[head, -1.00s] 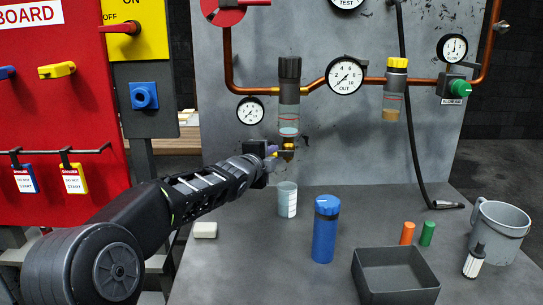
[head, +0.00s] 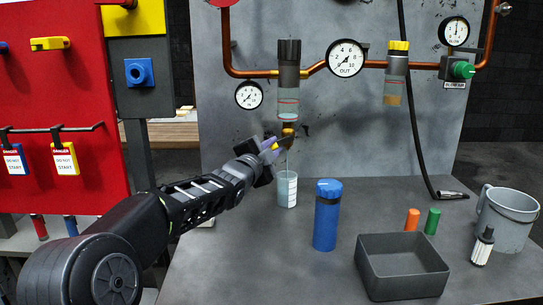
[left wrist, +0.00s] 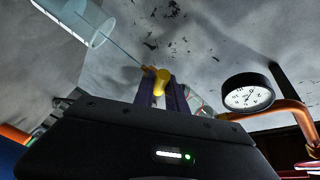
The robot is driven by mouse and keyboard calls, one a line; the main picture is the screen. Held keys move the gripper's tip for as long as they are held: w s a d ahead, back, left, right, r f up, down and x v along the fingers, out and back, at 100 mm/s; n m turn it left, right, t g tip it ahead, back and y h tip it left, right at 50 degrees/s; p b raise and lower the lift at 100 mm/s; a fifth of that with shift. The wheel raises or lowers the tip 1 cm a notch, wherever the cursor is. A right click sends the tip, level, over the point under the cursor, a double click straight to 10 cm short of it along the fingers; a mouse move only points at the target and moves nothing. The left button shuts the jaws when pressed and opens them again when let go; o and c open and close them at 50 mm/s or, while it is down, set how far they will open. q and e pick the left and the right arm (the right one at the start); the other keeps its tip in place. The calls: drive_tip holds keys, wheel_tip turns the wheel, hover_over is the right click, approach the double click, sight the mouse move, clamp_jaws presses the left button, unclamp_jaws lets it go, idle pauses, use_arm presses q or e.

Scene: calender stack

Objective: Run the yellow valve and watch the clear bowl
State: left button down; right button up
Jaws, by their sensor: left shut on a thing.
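The clear bowl (head: 288,92) hangs under a dark cap on the copper pipe, with pale liquid low in it and red marks on its wall. The yellow valve (left wrist: 161,81) is under the bowl. My left gripper (head: 279,143) reaches it from the left and is shut on its yellow handle; the wrist view shows the handle between the two fingers. A thin stream falls from the valve into a clear beaker (head: 287,190) on the bench below. The beaker also shows in the left wrist view (left wrist: 88,22). My right gripper is not in view.
A blue bottle (head: 326,222), a grey tray (head: 400,285), orange (head: 412,220) and green (head: 432,221) cylinders and a grey bucket (head: 506,220) stand to the right. A gauge (head: 249,95) is left of the bowl.

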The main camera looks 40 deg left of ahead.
use_arm(q)
drive_tip(key=shift+f, duration=0.2)
drive_tip(key=c, duration=1.4)
unclamp_jaws()
drive_tip(key=shift+r, duration=0.15)
drive_tip(key=shift+s, duration=0.1)
drive_tip(key=shift+v, duration=3.85)
